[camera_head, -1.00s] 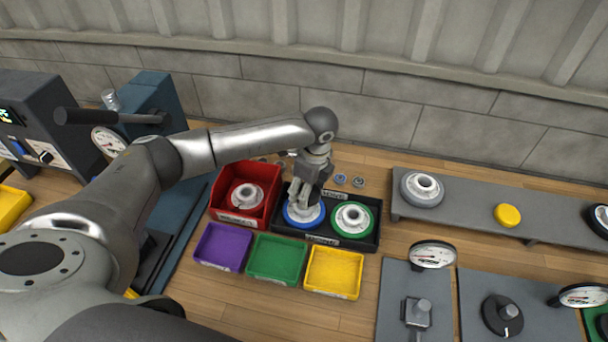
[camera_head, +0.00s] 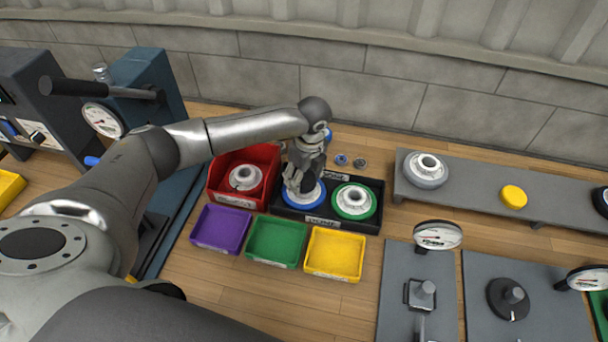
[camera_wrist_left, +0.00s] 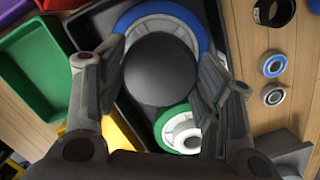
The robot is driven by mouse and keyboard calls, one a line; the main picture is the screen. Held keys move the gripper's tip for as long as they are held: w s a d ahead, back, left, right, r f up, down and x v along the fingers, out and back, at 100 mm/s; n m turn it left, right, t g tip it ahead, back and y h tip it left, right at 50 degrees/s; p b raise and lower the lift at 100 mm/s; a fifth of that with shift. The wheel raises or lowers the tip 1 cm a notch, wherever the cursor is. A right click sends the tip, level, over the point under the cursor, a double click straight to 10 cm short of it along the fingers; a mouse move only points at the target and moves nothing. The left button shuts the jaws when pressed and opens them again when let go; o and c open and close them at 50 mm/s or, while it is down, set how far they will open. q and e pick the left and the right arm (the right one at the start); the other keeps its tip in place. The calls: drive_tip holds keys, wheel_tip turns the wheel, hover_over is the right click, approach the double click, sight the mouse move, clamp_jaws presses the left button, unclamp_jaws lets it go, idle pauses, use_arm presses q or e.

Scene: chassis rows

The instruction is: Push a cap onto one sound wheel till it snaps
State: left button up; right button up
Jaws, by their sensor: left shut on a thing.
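My left gripper (camera_head: 298,183) is over the blue-rimmed wheel (camera_head: 312,197) in the left part of a black tray (camera_head: 375,223). In the left wrist view its fingers are shut on a round black cap (camera_wrist_left: 160,70). The cap covers the middle of the blue-rimmed wheel (camera_wrist_left: 195,23); whether it touches the hub cannot be told. A green-rimmed wheel (camera_head: 353,201) lies beside it in the tray, its white hub open to view. A white wheel (camera_head: 245,178) lies in a red bin. My right gripper is not in view.
Purple (camera_head: 220,229), green (camera_head: 276,242) and yellow (camera_head: 335,254) bins stand in front. Small bearings (camera_wrist_left: 272,64) lie behind the tray. A grey shelf (camera_head: 470,196) at right holds a grey-rimmed wheel (camera_head: 427,169) and a yellow disc (camera_head: 513,197). Gauge stations stand at front right.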

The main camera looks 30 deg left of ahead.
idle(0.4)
use_arm(q)
drive_tip(key=shift+f+p, duration=0.15)
drive_tip(key=shift+p, duration=0.25)
drive_tip(key=shift+f, duration=0.3)
idle(0.3)
drive_tip(key=shift+f, duration=0.65)
idle(0.4)
drive_tip(key=shift+f+p, duration=0.15)
drive_tip(key=shift+p, duration=0.25)
drive_tip(key=shift+f, duration=0.15)
idle(0.5)
drive_tip(key=o, duration=1)
